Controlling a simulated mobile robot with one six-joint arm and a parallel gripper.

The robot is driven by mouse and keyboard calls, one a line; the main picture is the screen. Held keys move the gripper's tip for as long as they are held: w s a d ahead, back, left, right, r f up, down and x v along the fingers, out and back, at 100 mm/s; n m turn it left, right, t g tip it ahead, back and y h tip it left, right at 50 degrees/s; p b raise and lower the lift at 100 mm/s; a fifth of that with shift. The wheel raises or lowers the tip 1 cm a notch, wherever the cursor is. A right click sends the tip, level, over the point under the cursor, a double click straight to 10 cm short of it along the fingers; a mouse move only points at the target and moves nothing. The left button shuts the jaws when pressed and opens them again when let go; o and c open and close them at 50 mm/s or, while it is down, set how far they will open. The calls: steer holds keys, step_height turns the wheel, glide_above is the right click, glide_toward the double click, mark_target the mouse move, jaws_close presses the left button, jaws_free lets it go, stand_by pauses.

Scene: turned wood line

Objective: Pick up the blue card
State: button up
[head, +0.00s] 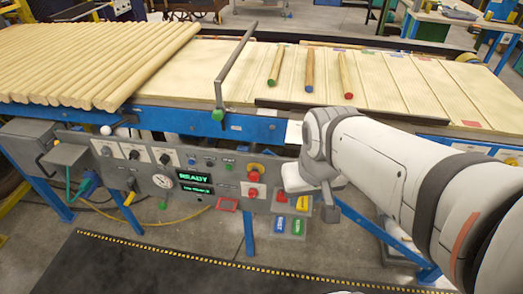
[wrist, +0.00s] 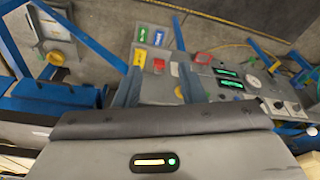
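The blue card (head: 280,224) sits in the lower left place of a grey card holder at the right end of the control panel. In the wrist view the blue card (wrist: 158,39) shows upside down, ahead of my gripper. A green card (head: 297,227), a red card (head: 281,197) and a yellow card (head: 303,202) share the holder. My gripper (wrist: 158,80) is open and empty, its two grey fingers apart.
The control panel (head: 140,176) with knobs, a display and red buttons runs left of the holder. Above is the conveyor's blue rail (head: 170,119), with wooden rods (head: 120,65) on top. Blue legs stand below. The dark mat (head: 150,270) in front is clear.

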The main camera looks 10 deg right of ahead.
mark_target(279, 230)
steer(key=shift+o, duration=0.3)
steer(key=shift+d, duration=0.1)
